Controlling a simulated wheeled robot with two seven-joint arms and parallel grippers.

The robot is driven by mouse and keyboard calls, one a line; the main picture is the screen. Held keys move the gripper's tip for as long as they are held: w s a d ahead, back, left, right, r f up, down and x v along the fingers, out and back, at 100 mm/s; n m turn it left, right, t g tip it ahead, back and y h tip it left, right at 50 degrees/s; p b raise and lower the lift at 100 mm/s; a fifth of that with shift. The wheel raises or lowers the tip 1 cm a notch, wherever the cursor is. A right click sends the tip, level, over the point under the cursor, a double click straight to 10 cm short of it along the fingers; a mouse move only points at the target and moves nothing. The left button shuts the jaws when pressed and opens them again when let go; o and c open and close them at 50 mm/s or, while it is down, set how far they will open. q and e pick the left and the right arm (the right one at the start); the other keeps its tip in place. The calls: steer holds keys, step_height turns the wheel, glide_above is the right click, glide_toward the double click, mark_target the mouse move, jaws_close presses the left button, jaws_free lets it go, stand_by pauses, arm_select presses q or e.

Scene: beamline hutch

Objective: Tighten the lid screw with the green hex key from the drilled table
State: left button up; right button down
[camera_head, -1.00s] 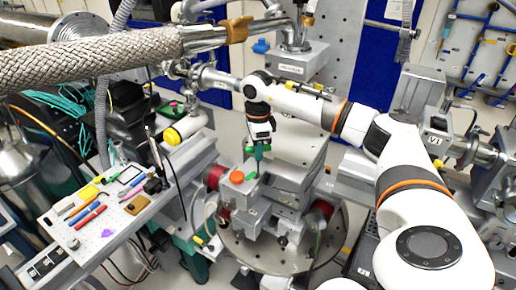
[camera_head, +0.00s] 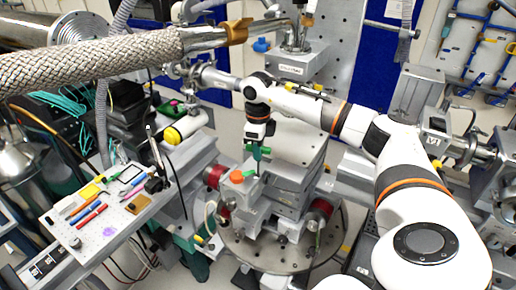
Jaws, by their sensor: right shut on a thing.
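My right gripper (camera_head: 258,143) points down over the grey stepped box (camera_head: 290,178) in the middle of the view. It is shut on a green tool, the green hex key (camera_head: 257,155), which hangs down just below the fingers. The key's lower end is too small to follow, and I cannot tell whether it touches the lid screw. The screw itself cannot be made out. The drilled table (camera_head: 78,245) on the left carries several coloured tools. My left gripper is not in view.
A braided hose (camera_head: 90,62) crosses the upper left. A round drilled plate (camera_head: 275,258) lies below the box.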

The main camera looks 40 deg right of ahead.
steer(key=shift+m, duration=0.4)
steer(key=shift+r+p, duration=1.45)
steer(key=shift+r, duration=0.6)
